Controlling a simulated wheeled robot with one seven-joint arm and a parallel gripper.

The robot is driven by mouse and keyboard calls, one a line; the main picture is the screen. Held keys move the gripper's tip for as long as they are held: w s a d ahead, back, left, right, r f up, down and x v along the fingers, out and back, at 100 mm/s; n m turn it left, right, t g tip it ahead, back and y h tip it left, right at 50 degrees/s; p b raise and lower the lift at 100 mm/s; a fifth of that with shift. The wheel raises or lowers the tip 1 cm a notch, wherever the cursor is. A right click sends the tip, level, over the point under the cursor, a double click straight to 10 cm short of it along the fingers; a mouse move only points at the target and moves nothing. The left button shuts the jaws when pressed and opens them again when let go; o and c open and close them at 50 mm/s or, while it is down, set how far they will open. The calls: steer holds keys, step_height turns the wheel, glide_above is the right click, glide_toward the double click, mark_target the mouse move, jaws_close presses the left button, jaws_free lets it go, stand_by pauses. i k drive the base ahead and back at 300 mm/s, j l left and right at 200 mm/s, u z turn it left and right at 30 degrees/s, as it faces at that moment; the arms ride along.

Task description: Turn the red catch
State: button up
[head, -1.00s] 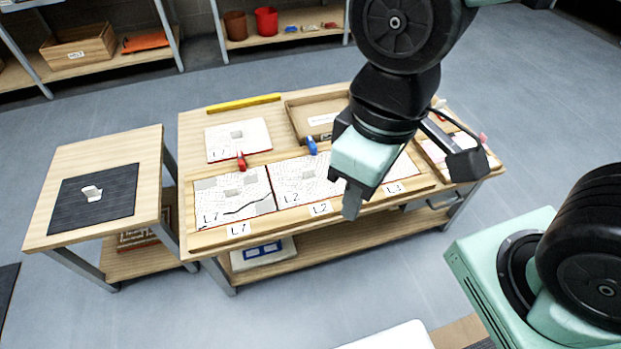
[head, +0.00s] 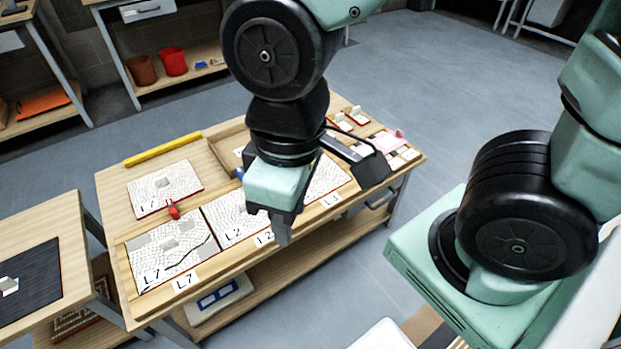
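The red catch (head: 173,210) sits at the far edge of the L7 panel (head: 165,262), between it and a loose white panel (head: 165,190) behind. A blue catch (head: 239,173) shows partly beside my gripper, at the far edge of the L2 panel (head: 228,222). My gripper (head: 282,232) hangs pointing down over the front of the work table, to the right of the red catch and apart from it. Its fingers are seen from the side, so I cannot tell whether they are open. My arm hides part of the L2 and L3 panels and the tray behind.
A yellow bar (head: 163,149) lies along the table's back edge. A shallow wooden tray (head: 228,147) stands behind the panels. Small tiles and a pink item (head: 392,139) lie at the right end. A side table with a dark mat (head: 30,283) stands at left.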

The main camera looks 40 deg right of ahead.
mark_target(173, 211)
steer(key=i+j, duration=0.9)
steer(key=j, duration=0.2)
